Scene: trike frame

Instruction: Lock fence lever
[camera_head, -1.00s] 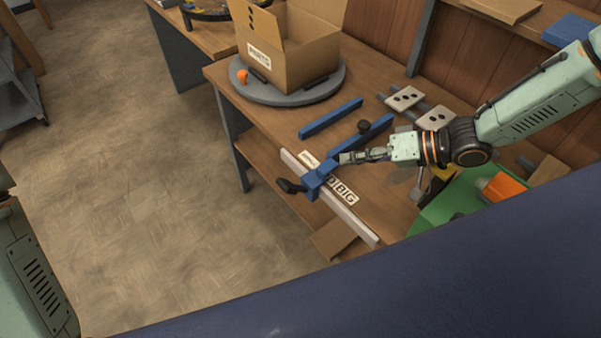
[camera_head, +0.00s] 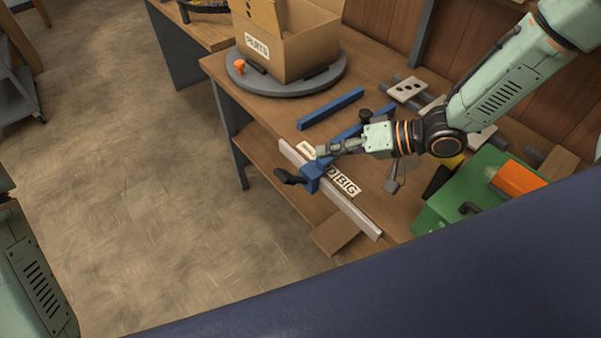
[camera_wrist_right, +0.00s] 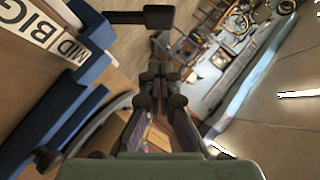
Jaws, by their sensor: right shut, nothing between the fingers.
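The blue fence (camera_head: 345,137) lies across the workbench, its blue head (camera_head: 312,171) at the pale front rail (camera_head: 350,212). The black fence lever (camera_head: 287,176) sticks out from the head over the bench's front edge. In the right wrist view the lever (camera_wrist_right: 145,17) shows at the top, beyond the fingertips. My right gripper (camera_head: 322,151) is shut and empty, just above and behind the fence head. In the wrist view its fingers (camera_wrist_right: 160,75) are apart from the lever. My left gripper is out of view.
A cardboard parts box (camera_head: 290,45) stands on a round grey turntable (camera_head: 240,85). A loose blue bar (camera_head: 330,108) lies behind the fence. A green machine (camera_head: 465,190) with an orange part is at the right. The floor before the bench is clear.

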